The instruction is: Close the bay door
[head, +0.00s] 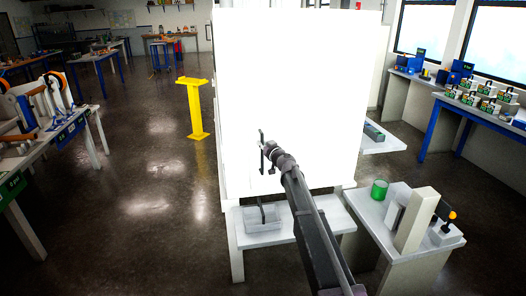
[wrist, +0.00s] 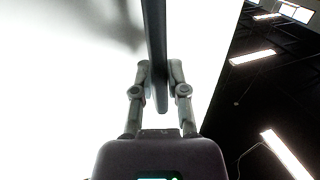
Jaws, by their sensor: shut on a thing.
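The bay door (head: 310,80) is a large white panel filling the middle of the head view, and it also fills the left of the wrist view (wrist: 60,90). A dark upright bar handle (head: 262,140) stands near its lower left part. The handle (wrist: 155,35) also runs down between the fingers in the wrist view. My gripper (head: 268,152) is at the handle; in the wrist view my gripper (wrist: 160,80) is shut on it, one finger on each side. Overexposure hides the door's seams, so I cannot tell how far it stands open.
At the right a bench (head: 400,245) holds a green can (head: 379,190) and a white fixture. A yellow stand (head: 195,110) is behind left. Open floor (head: 150,225) lies left of the bay.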

